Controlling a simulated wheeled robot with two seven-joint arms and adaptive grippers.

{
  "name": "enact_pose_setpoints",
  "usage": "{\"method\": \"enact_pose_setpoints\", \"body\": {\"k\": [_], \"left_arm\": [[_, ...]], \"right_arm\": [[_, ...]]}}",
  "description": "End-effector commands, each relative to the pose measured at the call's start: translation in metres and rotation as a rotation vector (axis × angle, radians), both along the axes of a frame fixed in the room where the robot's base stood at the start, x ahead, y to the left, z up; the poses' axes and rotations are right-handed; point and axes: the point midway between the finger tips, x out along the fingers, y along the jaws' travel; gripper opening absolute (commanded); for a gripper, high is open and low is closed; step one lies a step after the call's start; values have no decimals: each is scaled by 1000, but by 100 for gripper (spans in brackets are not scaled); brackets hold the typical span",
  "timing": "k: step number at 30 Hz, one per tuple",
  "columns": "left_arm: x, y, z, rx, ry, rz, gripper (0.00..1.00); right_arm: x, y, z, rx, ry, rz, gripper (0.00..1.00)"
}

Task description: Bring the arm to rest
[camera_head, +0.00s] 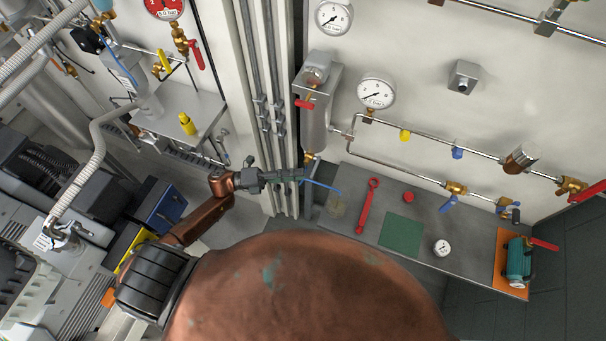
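My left arm, copper-brown, comes in from the lower left. My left gripper (290,176) is dark and small in this view, left of the grey bench in front of the vertical pipes. Whether its fingers are open or shut is too small to tell. A thin blue rod or line (322,187) shows just right of its tip, over the bench's left end; I cannot tell if they touch. My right gripper is not in view.
The grey bench (384,178) holds a red wrench (367,205), a green mat (401,234), a small gauge (442,248) and a teal device (518,262) on an orange mat. Pipes, gauges and valves line the wall. Machinery and a blue box (160,204) crowd the left.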

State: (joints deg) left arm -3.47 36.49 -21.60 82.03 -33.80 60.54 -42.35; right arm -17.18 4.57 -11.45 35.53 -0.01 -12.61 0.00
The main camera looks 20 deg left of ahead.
Motion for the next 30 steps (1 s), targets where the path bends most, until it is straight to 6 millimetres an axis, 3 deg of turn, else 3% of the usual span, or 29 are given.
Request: {"method": "enact_pose_setpoints", "body": {"k": [8,24,28,30], "left_arm": [[-9,20,-3,0,1,0,30],[-8,20,-3,-1,3,3,30],[3,30,-25,-21,70,72,30],[15,44,-53,-45,156,159,30]], "right_arm": [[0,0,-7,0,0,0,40],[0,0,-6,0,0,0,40],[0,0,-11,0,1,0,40],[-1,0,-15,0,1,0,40]]}}
